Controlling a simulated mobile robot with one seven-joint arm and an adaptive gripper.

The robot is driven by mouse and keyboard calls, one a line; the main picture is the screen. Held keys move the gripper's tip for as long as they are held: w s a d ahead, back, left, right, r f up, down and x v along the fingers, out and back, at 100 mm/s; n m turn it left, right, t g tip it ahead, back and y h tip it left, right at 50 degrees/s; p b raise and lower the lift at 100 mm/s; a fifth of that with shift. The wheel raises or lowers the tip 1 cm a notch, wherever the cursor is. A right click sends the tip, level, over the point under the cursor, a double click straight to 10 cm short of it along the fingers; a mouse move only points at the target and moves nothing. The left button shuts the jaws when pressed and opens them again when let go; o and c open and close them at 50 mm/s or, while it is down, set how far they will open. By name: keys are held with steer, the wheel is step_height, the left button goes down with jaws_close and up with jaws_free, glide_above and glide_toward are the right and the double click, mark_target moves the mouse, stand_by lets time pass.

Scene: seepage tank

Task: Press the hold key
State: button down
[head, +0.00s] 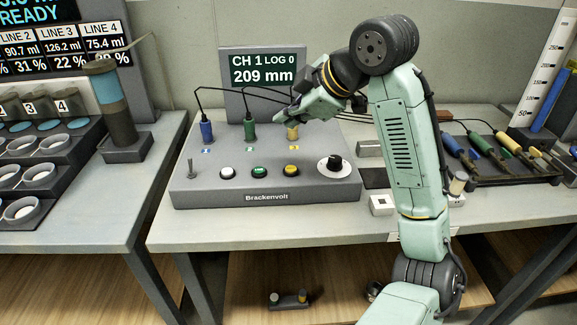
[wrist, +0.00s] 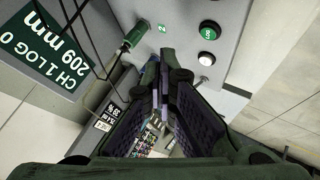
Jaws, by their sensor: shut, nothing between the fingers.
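The grey Brackenvolt box (head: 270,197) stands on the bench. Its front row has a white button (head: 227,173), a green button (head: 259,172) and a yellow button (head: 291,171). I can read no "hold" label on any of them. The wrist view shows the green button (wrist: 208,32) and the white button (wrist: 206,58) to the right of the fingers. My gripper (head: 280,117) is shut and empty above the back part of the box, near the green plug (head: 249,129). Its fingertips (wrist: 164,72) appear apart from the buttons.
A blue plug (head: 206,131) and a yellow plug (head: 293,131) stand with cables behind the buttons. A toggle switch (head: 190,170) is at the left, a black knob (head: 335,163) at the right. The display (head: 263,70) behind reads CH 1, LOG 0, 209 mm.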

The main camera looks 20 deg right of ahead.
mark_target(289, 170)
steer(key=shift+f, duration=0.1)
step_height(289, 170, down, 9)
steer(key=b, duration=0.7)
steer(key=shift+r, duration=0.2)
steer(key=shift+f, duration=0.15)
stand_by(1.0)
steer(key=shift+f, duration=0.3)
steer(key=shift+f+b, duration=0.4)
stand_by(0.6)
steer(key=shift+r, duration=0.1)
steer(key=shift+r+p, duration=0.75)
